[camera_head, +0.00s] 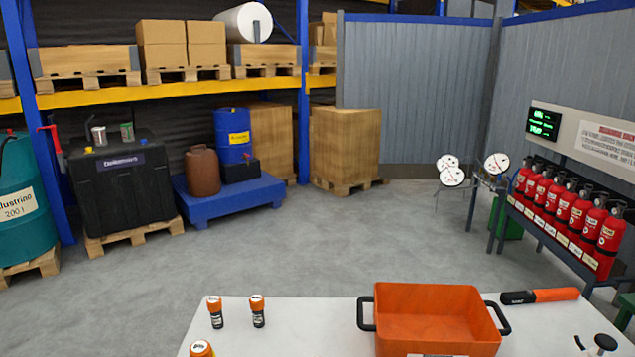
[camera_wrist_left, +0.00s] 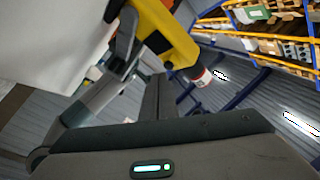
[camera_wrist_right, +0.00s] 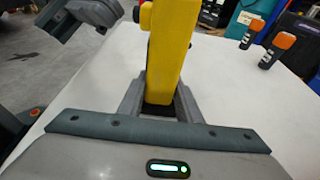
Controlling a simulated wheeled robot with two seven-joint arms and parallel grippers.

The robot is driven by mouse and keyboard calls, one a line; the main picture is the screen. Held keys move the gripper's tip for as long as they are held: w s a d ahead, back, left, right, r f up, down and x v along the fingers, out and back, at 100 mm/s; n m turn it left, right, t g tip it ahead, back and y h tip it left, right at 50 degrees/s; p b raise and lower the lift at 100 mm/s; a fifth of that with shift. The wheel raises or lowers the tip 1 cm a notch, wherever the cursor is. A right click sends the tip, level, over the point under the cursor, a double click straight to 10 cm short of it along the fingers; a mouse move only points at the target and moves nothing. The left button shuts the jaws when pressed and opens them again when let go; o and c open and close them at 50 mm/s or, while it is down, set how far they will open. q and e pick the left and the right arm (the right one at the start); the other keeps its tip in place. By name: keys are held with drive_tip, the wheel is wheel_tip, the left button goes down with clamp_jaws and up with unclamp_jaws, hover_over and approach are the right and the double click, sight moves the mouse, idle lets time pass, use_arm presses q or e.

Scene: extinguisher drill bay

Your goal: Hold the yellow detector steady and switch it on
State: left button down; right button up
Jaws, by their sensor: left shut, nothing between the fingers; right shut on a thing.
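The yellow detector (camera_wrist_right: 172,45) is upright between the fingers of my right gripper (camera_wrist_right: 160,92), which is shut on its lower part. In the left wrist view the yellow detector (camera_wrist_left: 170,28) shows a dark patch and a pale end with a red band. My left gripper (camera_wrist_left: 158,82) is shut and empty, with its fingertips just below the detector in that picture. In the right wrist view my left gripper (camera_wrist_right: 100,15) is at the upper left, beside the detector; I cannot tell whether they touch. The switch cannot be made out. The head view shows neither gripper nor the detector.
The white table (camera_head: 310,325) carries an orange tray (camera_head: 432,315), several orange-capped dark cylinders (camera_head: 257,312) and an orange-and-black tool (camera_head: 540,296). Red extinguishers (camera_head: 578,208) stand on a rack at right. Shelves and drums are at back left; the grey floor between is open.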

use_arm(q)
drive_tip(key=shift+w, duration=0.45)
idle(0.8)
drive_tip(key=shift+s, duration=0.45)
drive_tip(key=shift+s, duration=0.1)
drive_tip(key=shift+s, duration=2.95)
use_arm(e)
drive_tip(key=o, duration=1.1)
drive_tip(key=shift+c, duration=0.2)
drive_tip(key=shift+d, duration=0.1)
